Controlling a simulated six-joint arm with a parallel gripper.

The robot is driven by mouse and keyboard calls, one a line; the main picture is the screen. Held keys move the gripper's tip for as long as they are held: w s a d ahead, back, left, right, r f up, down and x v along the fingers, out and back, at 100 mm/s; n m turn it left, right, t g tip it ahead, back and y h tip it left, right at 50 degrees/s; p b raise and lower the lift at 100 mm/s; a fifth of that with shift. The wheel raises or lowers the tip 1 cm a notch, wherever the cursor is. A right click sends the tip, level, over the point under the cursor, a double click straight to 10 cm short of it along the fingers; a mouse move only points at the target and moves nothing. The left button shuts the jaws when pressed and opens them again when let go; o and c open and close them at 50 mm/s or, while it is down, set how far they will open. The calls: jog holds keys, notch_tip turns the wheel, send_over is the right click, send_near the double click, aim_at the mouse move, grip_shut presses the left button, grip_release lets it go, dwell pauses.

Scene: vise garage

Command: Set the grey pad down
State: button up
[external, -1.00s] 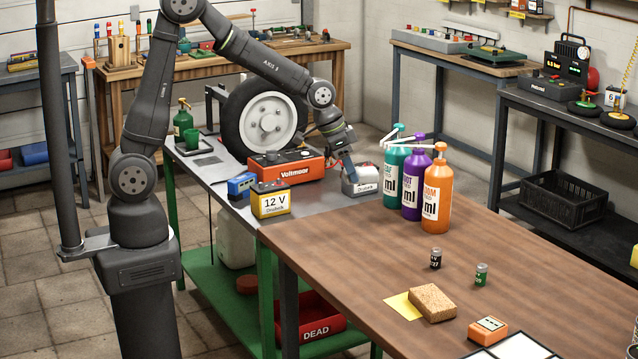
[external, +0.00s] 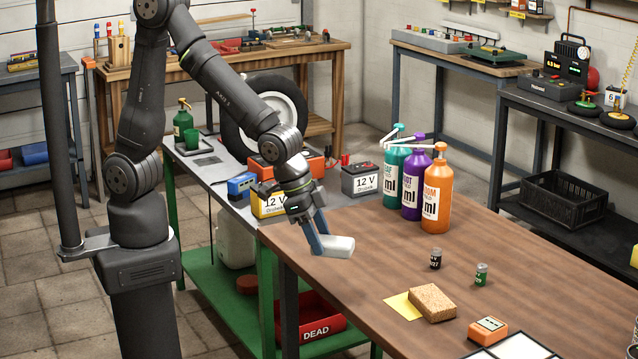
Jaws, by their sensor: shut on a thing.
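My gripper (external: 318,238) is shut on the grey pad (external: 337,246), a pale grey block with rounded edges.
Three pump bottles (external: 436,195) stand behind, right of a dark 12 V battery (external: 361,182). A yellow 12 V battery (external: 270,206) is left. The table between pad and sponge is clear.

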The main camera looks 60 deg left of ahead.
jog(key=shift+s+d+f, duration=0.1)
jog(key=shift+s+d, duration=0.05)
jog(key=shift+s, duration=0.15)
jog(key=shift+w+f, duration=0.25)
jog(key=w+a+f, duration=0.1)
jog(key=w+f, duration=0.1)
jog(key=w, duration=0.1)
jog(key=w+a+f, duration=0.1)
jog(key=w+f, duration=0.1)
jog(key=w, duration=0.1)
jog(key=w+a+f, duration=0.1)
jog(key=w+f, duration=0.1)
jog(key=w, duration=0.2)
jog(key=shift+a+f, duration=0.2)
jog(key=shift+a, duration=0.05)
jog(key=shift+w+f, duration=0.1)
jog(key=shift+w, duration=0.05)
jog(key=shift+f, duration=1.95)
jog(key=shift+f, duration=0.1)
jog(key=o, duration=1)
jog(key=shift+c, duration=0.2)
